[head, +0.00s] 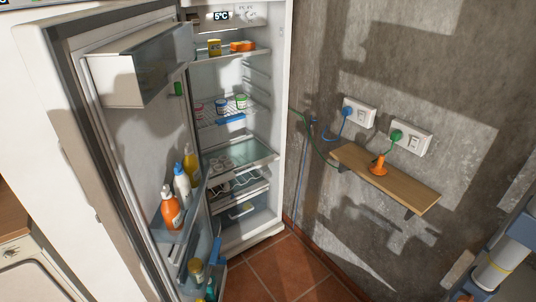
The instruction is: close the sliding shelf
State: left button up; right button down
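The fridge (283,100) stands open. Inside, a white wire shelf (208,121) with a blue handle (232,119) on its front edge looks like the sliding shelf. Several small jars (222,106) stand on it. How far it is pulled out is hard to tell from this angle. Below it are a glass shelf (258,154) and lower racks (246,179), partly hidden by the door. Part of my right arm shows at the lower right edge, well apart from the fridge; its gripper is not visible. My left arm and gripper are not in the picture.
The open fridge door (133,150) swings out at the left, with bottles (171,207) in its racks. A wooden wall shelf (405,187) holds an orange object (378,166), beneath two sockets (359,112). The tiled floor (285,268) before the fridge looks clear.

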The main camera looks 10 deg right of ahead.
aim_at(217, 180)
jog(key=i+l+z, duration=0.1)
jog(key=i, duration=0.55)
jog(key=i+l+z, duration=0.1)
jog(key=i+l, duration=0.15)
jog(key=i, duration=0.45)
